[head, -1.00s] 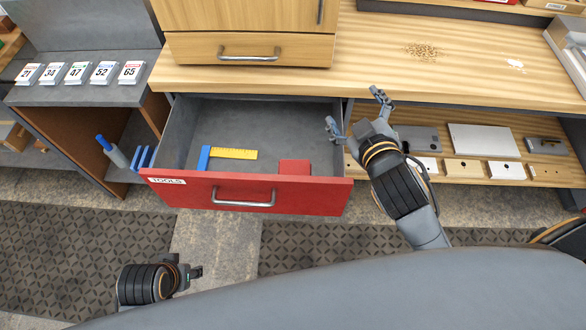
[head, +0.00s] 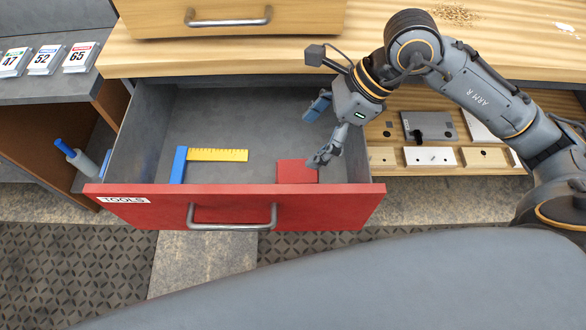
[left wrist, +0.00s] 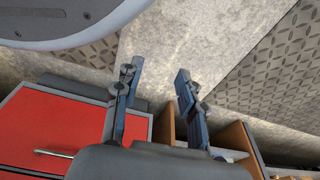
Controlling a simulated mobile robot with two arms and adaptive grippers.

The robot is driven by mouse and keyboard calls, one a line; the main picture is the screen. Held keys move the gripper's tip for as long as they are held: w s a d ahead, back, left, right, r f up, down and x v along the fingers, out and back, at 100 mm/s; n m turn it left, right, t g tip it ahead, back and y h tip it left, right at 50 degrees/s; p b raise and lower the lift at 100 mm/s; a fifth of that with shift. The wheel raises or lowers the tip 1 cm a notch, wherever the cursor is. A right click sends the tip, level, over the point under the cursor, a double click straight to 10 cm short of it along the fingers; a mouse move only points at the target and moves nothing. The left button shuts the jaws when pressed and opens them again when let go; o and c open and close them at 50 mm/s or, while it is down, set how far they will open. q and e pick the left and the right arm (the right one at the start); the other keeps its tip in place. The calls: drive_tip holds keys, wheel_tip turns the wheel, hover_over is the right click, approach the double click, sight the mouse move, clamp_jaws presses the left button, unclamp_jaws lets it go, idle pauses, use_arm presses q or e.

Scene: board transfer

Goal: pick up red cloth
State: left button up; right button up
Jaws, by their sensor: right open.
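The red cloth (head: 297,171) lies folded in the open drawer, against the inside of its front panel toward the right. The red-fronted drawer (head: 237,207) carries a TOOLS label and is pulled out. My right gripper (head: 318,134) is open over the drawer's right side, with one fingertip beside the cloth's right edge. Whether that fingertip touches the cloth I cannot tell. My left gripper (left wrist: 158,85) shows in the left wrist view, open and empty above the floor, with its fingers apart. It is not visible in the head view.
A yellow and blue try square (head: 208,156) lies in the drawer, left of the cloth. A wooden drawer unit (head: 230,22) stands on the wooden worktop (head: 400,62) above. A lower shelf with metal and white plates (head: 430,156) is on the right.

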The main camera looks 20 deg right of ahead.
drive_tip(key=w+d+f+h+b, duration=0.1)
drive_tip(key=d+f+h, duration=0.1)
drive_tip(key=d+f, duration=0.15)
drive_tip(key=b, duration=0.1)
approach(297, 171)
drive_tip(key=x, duration=0.3)
drive_tip(key=shift+d, duration=0.15)
drive_tip(key=x, duration=0.4)
drive_tip(key=shift+s+a+f, duration=0.1)
drive_tip(key=shift+a+f, duration=0.15)
drive_tip(key=shift+f, duration=0.05)
drive_tip(key=shift+a+f, duration=0.2)
drive_tip(key=shift+f, duration=0.3)
use_arm(q)
drive_tip(key=w+r, duration=0.2)
drive_tip(key=w, duration=0.1)
drive_tip(key=shift+w+d, duration=0.1)
drive_tip(key=shift+d, duration=0.05)
drive_tip(key=shift+s+f+b, duration=0.2)
drive_tip(key=shift+s+b, duration=0.05)
drive_tip(key=shift+b, duration=0.1)
drive_tip(key=shift+w+r, duration=0.35)
drive_tip(key=shift+r, duration=0.05)
